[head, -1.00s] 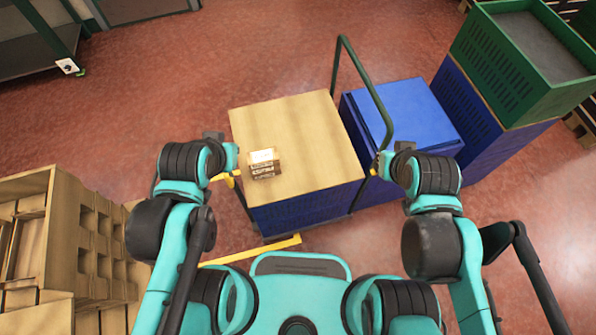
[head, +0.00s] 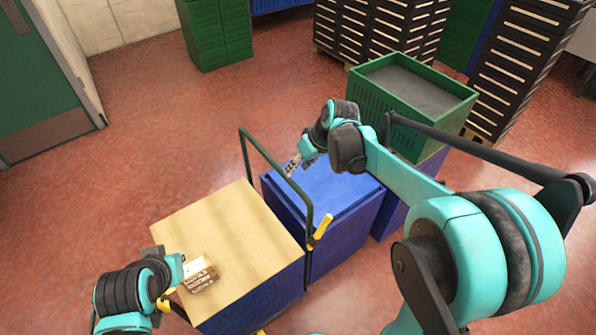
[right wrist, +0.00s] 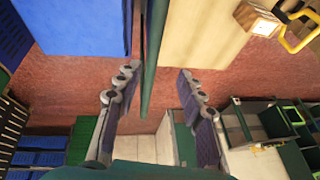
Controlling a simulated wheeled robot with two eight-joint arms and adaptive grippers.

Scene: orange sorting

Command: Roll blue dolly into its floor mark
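A wheeled-cart load with a flat wooden top (head: 225,232) and blue slatted sides (head: 260,298) stands in front of me. A green push bar (head: 278,168) rises along its far right side. A yellow handle (head: 321,232) sits at the bar's near end, with no gripper on it. My right gripper (head: 292,166) is raised by the bar. In the right wrist view (right wrist: 155,118) its fingers are spread, with the green bar passing across between them. My left gripper (head: 172,284) is at the cart's left side by another yellow handle (head: 165,304); its fingers are mostly hidden.
A small printed carton (head: 200,274) lies on the wooden top. A blue-topped box (head: 335,190) stands just beyond the bar. A green crate (head: 385,120) and black racks (head: 380,30) stand farther back. Open red floor (head: 140,110) lies to the left and behind.

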